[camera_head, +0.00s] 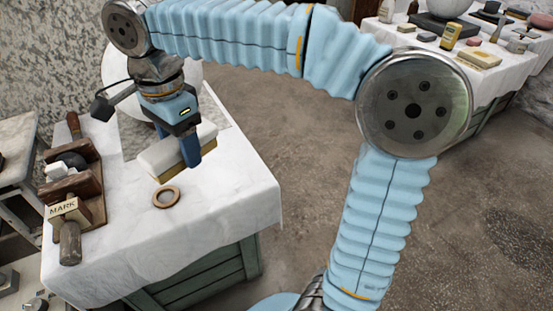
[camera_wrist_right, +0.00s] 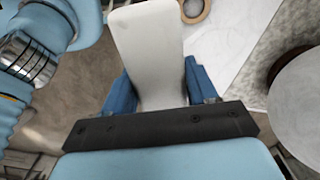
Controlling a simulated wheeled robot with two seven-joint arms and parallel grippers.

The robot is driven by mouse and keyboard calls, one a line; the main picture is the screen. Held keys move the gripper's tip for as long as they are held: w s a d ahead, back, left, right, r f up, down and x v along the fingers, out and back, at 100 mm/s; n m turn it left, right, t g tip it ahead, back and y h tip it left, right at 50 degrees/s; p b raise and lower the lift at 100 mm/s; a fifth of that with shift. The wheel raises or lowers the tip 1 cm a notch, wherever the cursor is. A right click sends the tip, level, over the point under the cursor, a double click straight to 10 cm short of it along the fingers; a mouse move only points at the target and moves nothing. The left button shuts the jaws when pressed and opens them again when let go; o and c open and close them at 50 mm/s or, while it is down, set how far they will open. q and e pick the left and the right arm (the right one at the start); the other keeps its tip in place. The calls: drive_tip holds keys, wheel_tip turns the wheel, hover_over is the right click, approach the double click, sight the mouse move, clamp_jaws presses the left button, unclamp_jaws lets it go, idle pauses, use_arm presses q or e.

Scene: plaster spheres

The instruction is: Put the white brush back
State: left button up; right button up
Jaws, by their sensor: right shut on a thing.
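The white brush (camera_head: 168,154), a pale block with a tan lower edge, is in my right gripper (camera_head: 184,142) over the white-clothed table (camera_head: 240,200) at the left of the head view. In the right wrist view, the brush (camera_wrist_right: 148,45) reaches away between the two blue fingers of the gripper (camera_wrist_right: 162,88), which press on its sides. My left gripper is not in view.
A wooden rack (camera_head: 90,188) with tools and a block marked MARK (camera_head: 66,209) stands at the table's left. A large white sphere (camera_head: 190,82) is behind my gripper. The front right cloth is clear.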

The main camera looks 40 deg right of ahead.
drive_tip(key=shift+d+f, duration=0.25)
drive_tip(key=shift+d, duration=0.25)
drive_tip(key=shift+d+f, duration=0.2)
drive_tip(key=shift+d, duration=0.3)
drive_tip(key=w+d+f, duration=0.3)
drive_tip(key=d, duration=0.3)
drive_tip(key=b, duration=0.2)
hover_over(231, 161)
drive_tip(key=a, duration=0.1)
drive_tip(key=f, duration=0.4)
drive_tip(key=shift+s+a+f, duration=0.1)
drive_tip(key=shift+s+f, duration=0.15)
drive_tip(key=shift+s, duration=0.1)
drive_tip(key=shift+w+d+f, duration=0.25)
drive_tip(key=shift+d+f, duration=0.1)
drive_tip(key=shift+f, duration=0.1)
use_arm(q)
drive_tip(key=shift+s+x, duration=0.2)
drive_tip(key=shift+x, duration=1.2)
use_arm(e)
drive_tip(key=shift+w+d+f, duration=0.1)
drive_tip(key=shift+d+f, duration=0.05)
drive_tip(key=shift+f, duration=0.8)
drive_tip(key=shift+w+d+f, duration=0.1)
drive_tip(key=shift+d+f, duration=0.05)
drive_tip(key=shift+f, duration=0.75)
